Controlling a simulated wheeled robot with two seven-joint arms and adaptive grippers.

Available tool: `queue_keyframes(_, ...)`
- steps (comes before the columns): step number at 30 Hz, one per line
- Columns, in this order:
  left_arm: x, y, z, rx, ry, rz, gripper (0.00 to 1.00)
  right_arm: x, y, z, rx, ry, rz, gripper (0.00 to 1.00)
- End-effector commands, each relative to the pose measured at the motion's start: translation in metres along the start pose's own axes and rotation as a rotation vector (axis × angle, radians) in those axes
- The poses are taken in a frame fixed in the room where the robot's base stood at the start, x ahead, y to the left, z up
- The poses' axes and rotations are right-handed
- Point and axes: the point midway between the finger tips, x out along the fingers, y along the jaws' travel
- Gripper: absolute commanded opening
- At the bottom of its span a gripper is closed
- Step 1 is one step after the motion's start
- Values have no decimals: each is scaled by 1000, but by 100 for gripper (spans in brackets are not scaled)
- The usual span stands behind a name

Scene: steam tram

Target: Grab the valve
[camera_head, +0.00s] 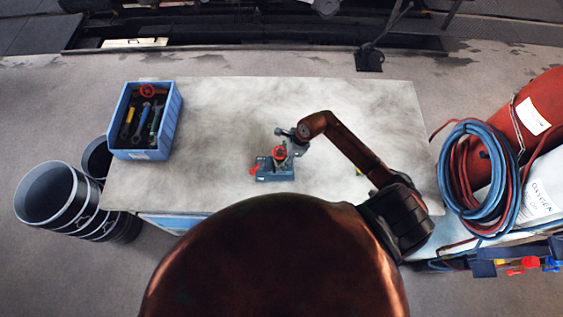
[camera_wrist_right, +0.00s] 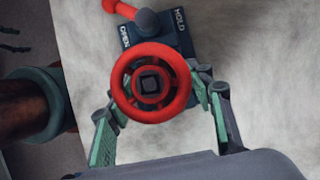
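The valve is a red round handwheel with a square dark hub (camera_wrist_right: 150,85). It sits on a small blue-grey base (camera_head: 275,172) on the worktable, and the wheel also shows in the head view (camera_head: 279,153). The base carries the words OPEN and HOLD and a red lever (camera_wrist_right: 118,7). My right gripper (camera_wrist_right: 157,98) is over the valve, with its green-padded fingers spread on either side of the wheel. I cannot tell whether either pad touches the rim. In the head view my right gripper (camera_head: 289,143) partly covers the valve. My left gripper is not in view.
A blue crate (camera_head: 149,155) with tools and another red handwheel stands at the table's left. The pale table (camera_head: 215,110) is otherwise mostly clear. Dark buckets (camera_head: 47,195) stand at the left. Coiled hoses (camera_head: 483,208) and a red cylinder (camera_head: 505,140) are at the right.

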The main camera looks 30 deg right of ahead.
Motion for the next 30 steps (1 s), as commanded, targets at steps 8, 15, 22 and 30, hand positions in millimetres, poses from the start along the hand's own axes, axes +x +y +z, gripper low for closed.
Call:
queue_keyframes(8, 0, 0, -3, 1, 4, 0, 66, 0, 0, 0, 0, 0, 0, 27)
queue_keyframes(15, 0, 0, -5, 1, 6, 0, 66, 0, 0, 0, 0, 0, 0, 11)
queue_keyframes(22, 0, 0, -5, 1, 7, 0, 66, 0, 0, 0, 0, 0, -1, 0)
queue_keyframes(30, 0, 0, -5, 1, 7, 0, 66, -3, -1, 2, -1, -3, -3, 0)
